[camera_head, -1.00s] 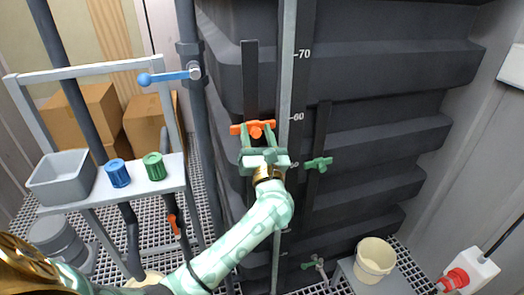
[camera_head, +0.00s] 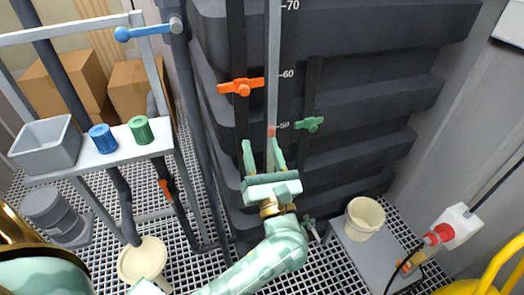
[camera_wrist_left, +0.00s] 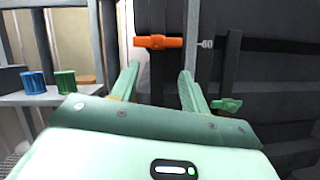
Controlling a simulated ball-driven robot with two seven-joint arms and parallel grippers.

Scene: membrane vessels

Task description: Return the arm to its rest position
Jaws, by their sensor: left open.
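My left gripper (camera_head: 264,158) is open and empty in the head view, in front of the dark ribbed vessel. Its two pale green fingers point up, below and apart from the orange valve handle (camera_head: 241,87). The orange handle lies roughly level across its dark vertical pipe. In the left wrist view the open gripper (camera_wrist_left: 157,85) shows its fingers spread, with the orange handle (camera_wrist_left: 158,42) beyond and above them. A green valve handle (camera_head: 309,124) is right of the gripper; it also shows in the wrist view (camera_wrist_left: 227,105). My right gripper is not in view.
A shelf (camera_head: 105,155) at left holds a grey bin (camera_head: 45,146), a blue cap (camera_head: 102,138) and a green cap (camera_head: 140,129). A blue-handled valve (camera_head: 123,34) sticks out above it. A cream bucket (camera_head: 364,218) stands at lower right, near a red-and-white plug (camera_head: 440,235).

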